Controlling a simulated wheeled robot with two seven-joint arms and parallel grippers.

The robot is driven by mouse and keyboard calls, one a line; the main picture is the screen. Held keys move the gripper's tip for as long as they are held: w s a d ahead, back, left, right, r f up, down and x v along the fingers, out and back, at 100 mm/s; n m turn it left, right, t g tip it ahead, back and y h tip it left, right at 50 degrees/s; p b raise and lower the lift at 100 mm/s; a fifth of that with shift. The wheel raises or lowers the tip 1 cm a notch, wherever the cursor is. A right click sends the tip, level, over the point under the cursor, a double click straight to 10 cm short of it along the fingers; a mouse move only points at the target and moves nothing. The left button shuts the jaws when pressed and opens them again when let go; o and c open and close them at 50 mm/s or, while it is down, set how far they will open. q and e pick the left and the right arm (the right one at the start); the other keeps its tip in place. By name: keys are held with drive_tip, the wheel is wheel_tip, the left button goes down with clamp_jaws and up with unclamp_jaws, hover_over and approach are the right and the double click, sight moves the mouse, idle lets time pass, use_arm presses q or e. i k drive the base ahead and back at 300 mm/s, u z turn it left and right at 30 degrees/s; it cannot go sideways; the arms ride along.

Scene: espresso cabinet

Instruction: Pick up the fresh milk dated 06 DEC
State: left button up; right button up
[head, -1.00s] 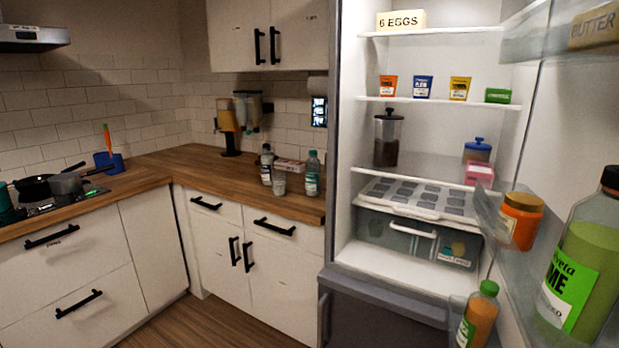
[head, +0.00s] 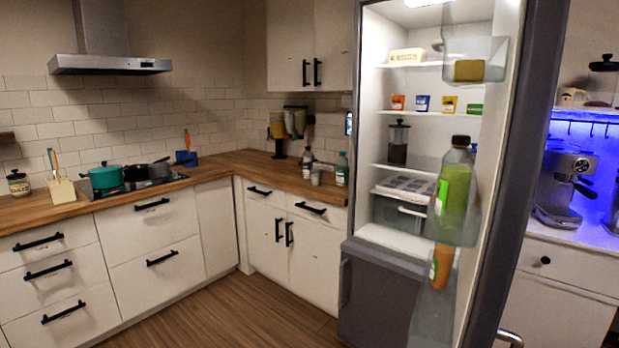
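No carton or bottle that I can read as fresh milk dated 06 DEC shows. The fridge (head: 376,110) stands open at centre right. A tall bottle of green liquid with a dark cap (head: 453,195) and an orange bottle with a green cap (head: 441,266) stand in its door racks. On the counter, a bottle with a dark cap (head: 307,162) and a bottle with a green label (head: 341,170) stand left of the fridge; their labels are too small to read. The door bottles partly hide the lower shelves. Neither of my grippers is in view.
The wooden counter (head: 225,166) runs along the back and left, with pots on a hob (head: 120,177). The open fridge door (head: 525,170) juts forward. An espresso machine (head: 566,187) stands right of it. The floor (head: 235,310) in front is clear.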

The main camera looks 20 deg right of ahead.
sight(342, 162)
drive_tip(key=u, duration=0.05)
drive_tip(key=i, duration=2.5)
drive_tip(key=z, duration=0.45)
